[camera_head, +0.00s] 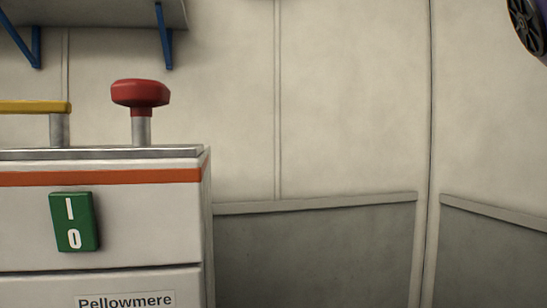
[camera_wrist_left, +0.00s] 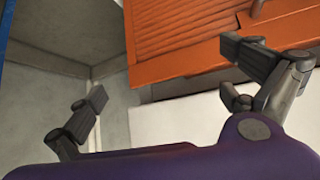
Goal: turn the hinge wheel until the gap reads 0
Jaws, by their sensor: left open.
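I cannot pick out a hinge wheel or a gap reading for certain in either view. In the head view a red knob (camera_head: 140,93) stands on a short metal post on top of a white cabinet (camera_head: 150,226), at the left. A yellow bar (camera_head: 35,107) on another post stands to its left, cut off by the picture's edge. My left gripper (camera_wrist_left: 172,95) is open and empty in the left wrist view, its fingers spread wide. An orange slatted panel (camera_wrist_left: 185,45) lies beyond the fingers. My right gripper is in neither view.
The cabinet front has an orange stripe (camera_head: 110,177), a green switch (camera_head: 74,222) marked I and 0, and a label (camera_head: 125,300) reading Pellowmere. A shelf with blue brackets (camera_head: 165,38) hangs above. The pale wall (camera_head: 350,100) has grey lower panels (camera_head: 310,255).

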